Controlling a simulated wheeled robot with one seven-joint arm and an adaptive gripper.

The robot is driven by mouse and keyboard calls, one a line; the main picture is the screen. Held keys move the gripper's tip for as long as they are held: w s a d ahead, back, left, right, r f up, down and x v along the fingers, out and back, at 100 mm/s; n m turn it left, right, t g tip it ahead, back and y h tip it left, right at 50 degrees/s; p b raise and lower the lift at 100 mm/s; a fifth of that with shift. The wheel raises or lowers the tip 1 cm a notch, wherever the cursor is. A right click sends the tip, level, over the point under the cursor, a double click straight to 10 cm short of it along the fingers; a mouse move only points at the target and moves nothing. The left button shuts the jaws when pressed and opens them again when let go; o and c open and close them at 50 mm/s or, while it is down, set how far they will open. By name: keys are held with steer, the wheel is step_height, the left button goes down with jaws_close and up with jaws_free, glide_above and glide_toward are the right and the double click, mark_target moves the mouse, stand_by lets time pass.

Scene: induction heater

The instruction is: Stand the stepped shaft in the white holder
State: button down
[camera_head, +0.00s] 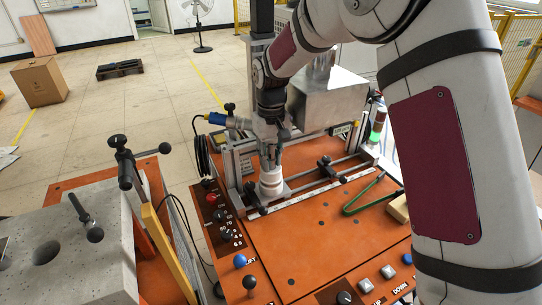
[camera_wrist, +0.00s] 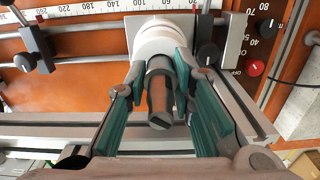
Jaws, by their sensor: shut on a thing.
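The stepped shaft (camera_wrist: 160,95) is dark grey metal with a slotted end facing the wrist camera. My gripper (camera_wrist: 160,68) has its green-padded fingers on both sides of it and is shut on it. The far end of the shaft meets the white holder (camera_wrist: 155,36), in line with its middle; how deep it sits cannot be told. In the head view, the white holder (camera_head: 271,184) stands on the orange machine top, with my gripper (camera_head: 270,160) pointing down directly above it. The shaft is mostly hidden there by the fingers.
A metal rail frame with a ruler strip (camera_head: 318,192) runs beside the holder. Green tongs (camera_head: 365,195) lie to the right. Knobs (camera_head: 215,205) line the panel's left. A grey block with holes (camera_head: 46,253) stands at left. The front of the orange top (camera_head: 310,240) is clear.

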steer(key=shift+f, duration=0.3)
steer(key=c, duration=1.3)
jaws_free()
step_height(320, 180, up, 12)
steer(key=shift+s, duration=0.1)
